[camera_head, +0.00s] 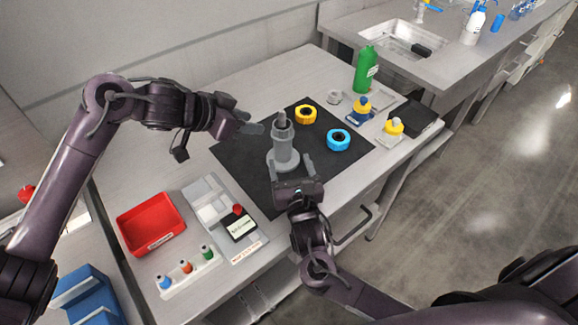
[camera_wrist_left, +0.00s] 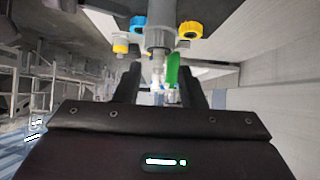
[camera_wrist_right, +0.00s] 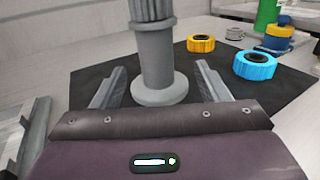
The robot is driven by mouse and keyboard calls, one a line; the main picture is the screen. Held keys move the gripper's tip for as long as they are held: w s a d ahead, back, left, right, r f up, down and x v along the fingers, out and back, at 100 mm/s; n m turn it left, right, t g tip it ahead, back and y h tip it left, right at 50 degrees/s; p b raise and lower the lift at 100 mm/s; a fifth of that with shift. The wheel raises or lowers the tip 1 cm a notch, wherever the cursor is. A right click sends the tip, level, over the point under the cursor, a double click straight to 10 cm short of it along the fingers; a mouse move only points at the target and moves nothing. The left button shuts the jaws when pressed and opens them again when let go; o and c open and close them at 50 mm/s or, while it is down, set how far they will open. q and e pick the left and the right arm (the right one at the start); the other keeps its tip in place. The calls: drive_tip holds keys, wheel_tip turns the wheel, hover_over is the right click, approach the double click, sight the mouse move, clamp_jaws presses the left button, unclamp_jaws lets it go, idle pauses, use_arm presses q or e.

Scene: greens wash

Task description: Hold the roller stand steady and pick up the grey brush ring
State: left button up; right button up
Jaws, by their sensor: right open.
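The grey roller stand (camera_head: 284,160) stands upright on the black mat, with a round base and a post. A wider ribbed grey part (camera_head: 282,131), apparently the grey brush ring, sits around the upper post; its ribs show in the right wrist view (camera_wrist_right: 152,9). My left gripper (camera_head: 251,123) is open and empty just left of the stand's top. In the left wrist view the post top (camera_wrist_left: 158,63) lies between its fingers in the picture, beyond them. My right gripper (camera_head: 292,166) is open low in front of the stand, its fingers apart either side of the post (camera_wrist_right: 155,60) in its wrist view.
A yellow ring (camera_head: 306,114) and a blue ring (camera_head: 339,140) lie on the mat (camera_head: 240,160) behind and right of the stand. A green bottle (camera_head: 367,70) and small bottles stand at the back right. A red bin (camera_head: 150,222) and a vial rack (camera_head: 188,274) are at front left.

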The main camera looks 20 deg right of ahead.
sight(285, 152)
drive_tip(key=shift+w+a, duration=0.2)
drive_tip(key=shift+a, duration=0.05)
drive_tip(key=w, duration=0.4)
drive_tip(key=w+d, duration=0.1)
drive_tip(key=w, duration=0.2)
drive_tip(key=shift+w, duration=0.1)
drive_tip(key=shift+c, duration=0.4)
